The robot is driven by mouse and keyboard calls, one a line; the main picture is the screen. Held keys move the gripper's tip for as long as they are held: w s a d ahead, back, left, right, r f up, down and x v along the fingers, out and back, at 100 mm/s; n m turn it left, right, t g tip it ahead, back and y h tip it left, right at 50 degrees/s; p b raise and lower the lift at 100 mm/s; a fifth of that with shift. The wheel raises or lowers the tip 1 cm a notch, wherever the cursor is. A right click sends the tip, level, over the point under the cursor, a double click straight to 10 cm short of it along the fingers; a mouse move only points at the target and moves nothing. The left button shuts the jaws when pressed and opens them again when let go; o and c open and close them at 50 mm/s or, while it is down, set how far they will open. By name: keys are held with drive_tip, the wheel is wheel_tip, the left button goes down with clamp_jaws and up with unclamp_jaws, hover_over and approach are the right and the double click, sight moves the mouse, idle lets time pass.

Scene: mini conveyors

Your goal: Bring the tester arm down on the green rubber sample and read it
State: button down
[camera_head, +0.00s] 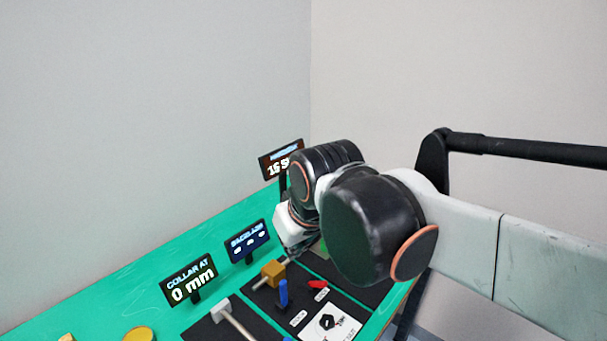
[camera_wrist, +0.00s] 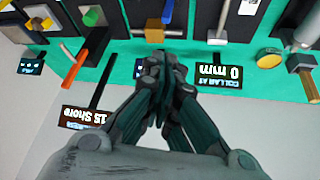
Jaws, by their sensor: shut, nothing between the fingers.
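A small green block (camera_wrist: 91,16), which looks like the rubber sample, sits on a dark panel in the wrist view. In the head view only a sliver of green (camera_head: 324,248) shows beside my arm. An orange bar (camera_wrist: 75,66), possibly the tester arm, is near the green block; whether it touches the block is unclear. A dark display (camera_wrist: 85,117) reads "15 Shore", and its upper part also shows in the head view (camera_head: 281,161). My gripper (camera_wrist: 160,66) is shut and empty, to the right of the bar in the wrist view. My arm hides most of the tester in the head view.
The green bench holds a "COLLAR AT 0 mm" display (camera_head: 188,282), a smaller display (camera_head: 248,241), a mustard block (camera_head: 273,272), a blue post (camera_head: 283,293), a red piece (camera_head: 318,284) and a white T-handle (camera_wrist: 218,38). A yellow disc (camera_wrist: 269,59) lies farther along. Walls stand behind.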

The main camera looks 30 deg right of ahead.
drive_tip(key=w+d+r+n+g+p, duration=0.1)
drive_tip(key=w+d+r+g+p, duration=0.15)
drive_tip(key=w+r+p, duration=0.4)
drive_tip(key=w+d+r+n+g+p, duration=0.1)
drive_tip(key=w+d+r+p, duration=0.2)
drive_tip(key=w, duration=0.6)
drive_tip(key=w+d+f+g+p, duration=0.2)
drive_tip(key=w+d+p, duration=0.2)
drive_tip(key=w+d, duration=0.2)
drive_tip(key=w+d+f+n+g+p, duration=0.1)
drive_tip(key=w+d+f+g+p, duration=0.1)
drive_tip(key=w+d+p, duration=0.3)
drive_tip(key=w+f, duration=0.1)
drive_tip(key=w, duration=0.1)
drive_tip(key=shift+w+d+f+g+h, duration=0.25)
drive_tip(key=shift+w+d+g+h, duration=0.05)
drive_tip(key=shift+w+d+g, duration=0.1)
drive_tip(key=a+x, duration=0.1)
drive_tip(key=x, duration=0.9)
drive_tip(key=shift+d+b, duration=0.35)
drive_tip(key=shift+d, duration=0.05)
drive_tip(key=shift+s+d, duration=0.1)
drive_tip(key=shift+s+r+t, duration=0.15)
drive_tip(key=shift+s+t, duration=0.15)
drive_tip(key=shift+t, duration=0.15)
